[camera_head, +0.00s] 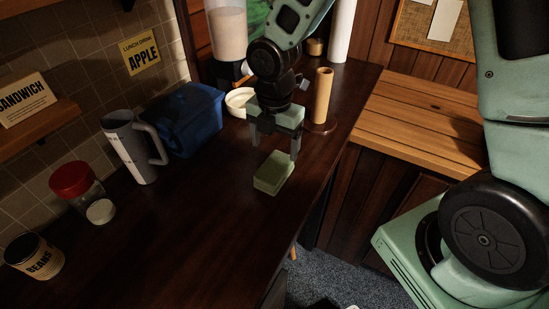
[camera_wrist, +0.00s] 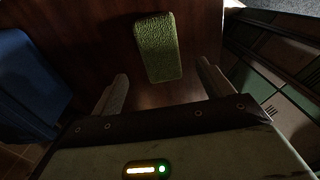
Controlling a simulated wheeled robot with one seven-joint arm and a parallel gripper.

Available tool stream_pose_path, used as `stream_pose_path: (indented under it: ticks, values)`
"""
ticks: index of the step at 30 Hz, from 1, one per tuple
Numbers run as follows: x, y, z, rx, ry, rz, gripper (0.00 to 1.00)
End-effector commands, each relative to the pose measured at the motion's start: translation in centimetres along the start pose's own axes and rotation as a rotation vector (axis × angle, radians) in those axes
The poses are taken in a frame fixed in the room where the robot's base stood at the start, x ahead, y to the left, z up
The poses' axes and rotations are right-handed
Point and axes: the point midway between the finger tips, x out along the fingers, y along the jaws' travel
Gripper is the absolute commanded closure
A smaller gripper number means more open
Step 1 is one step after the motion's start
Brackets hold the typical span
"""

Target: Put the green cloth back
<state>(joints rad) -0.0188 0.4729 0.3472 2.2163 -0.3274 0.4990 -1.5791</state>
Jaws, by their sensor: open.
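The green cloth (camera_head: 273,173) is a small folded block lying flat on the dark wooden counter (camera_head: 200,235). It also shows in the wrist view (camera_wrist: 157,47), at the top middle, ahead of the fingertips. My gripper (camera_head: 274,147) is open and empty above the cloth, pointing down. In the wrist view its two fingers (camera_wrist: 162,86) stand apart, with the near end of the cloth between their lines. I see no contact between the fingers and the cloth.
A blue bin (camera_head: 186,118), a grey mug (camera_head: 132,147), a red-lidded jar (camera_head: 82,190) and a BEANS can (camera_head: 34,258) stand along the left wall. A paper-roll holder (camera_head: 322,98) and a white bowl (camera_head: 240,102) stand behind my gripper. The front counter is clear.

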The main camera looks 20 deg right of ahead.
Motion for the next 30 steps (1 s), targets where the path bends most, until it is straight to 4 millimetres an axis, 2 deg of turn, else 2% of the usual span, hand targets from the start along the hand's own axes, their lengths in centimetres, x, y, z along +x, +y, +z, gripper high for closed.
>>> stream_pose_path:
  ticks: [3, 7, 11, 16, 22, 27, 30]
  values:
    - [-1.8, 0.1, 0.1, 0.002, -0.001, 0.003, 0.21]
    - [-2.9, 0.0, 0.0, 0.003, -0.001, 0.001, 0.21]
    - [-3.9, -0.5, -1.4, 0.083, -0.001, 0.001, 0.21]
    - [-6.3, -2.7, -6.2, 0.421, 0.001, 0.007, 0.21]
    - [-8.9, -7.1, -12.2, 0.95, 0.021, 0.01, 0.21]
    - [-9.9, -10.6, -15.4, 1.308, 0.042, 0.002, 0.21]
    - [-10.2, -11.8, -16.4, 1.439, 0.052, -0.004, 0.21]
